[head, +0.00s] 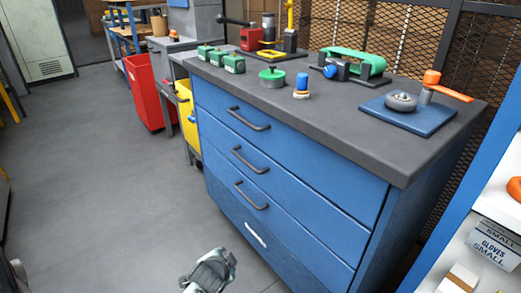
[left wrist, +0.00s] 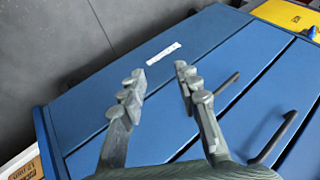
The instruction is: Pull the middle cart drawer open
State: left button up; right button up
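The blue cart (head: 345,215) has a stack of drawers with dark bar handles. The middle drawer (head: 290,194) is shut, its front flush with the others. Its handle (head: 250,166) sits between the upper handle (head: 248,122) and the lower handle (head: 252,202). My left gripper (head: 208,272) is low in front of the cart, below the white label (head: 255,234). In the left wrist view it is open (left wrist: 160,90) and empty, its fingers apart before the cart front. Two handles show right of the fingers, the nearer one here (left wrist: 273,138). My right gripper is not in view.
The grey cart top (head: 330,120) holds green parts, an orange-and-blue piece and a blue plate (head: 410,115) with a fixture. Red and yellow bins (head: 143,90) stand at the left. A shelf (head: 470,240) is close at right. The floor at left is clear.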

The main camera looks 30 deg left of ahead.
pick_arm(q)
jog(key=w+a+r+m+t+y, duration=0.2)
jog(key=w+a+r+m+t, duration=0.25)
jog(key=w+r, duration=0.45)
jog(key=m+t, duration=0.3)
jog(key=m, duration=0.2)
send_near(242, 161)
jog(key=w+a+f, duration=0.1)
jog(key=w, duration=0.1)
jog(key=x, duration=0.7)
jog(key=shift+w+r, duration=0.15)
jog(key=shift+r, duration=0.1)
jog(key=shift+w+a, duration=0.2)
jog(key=shift+w, duration=0.2)
jog(key=shift+w+a+f, duration=0.1)
jog(key=shift+w, duration=0.1)
grip_shut()
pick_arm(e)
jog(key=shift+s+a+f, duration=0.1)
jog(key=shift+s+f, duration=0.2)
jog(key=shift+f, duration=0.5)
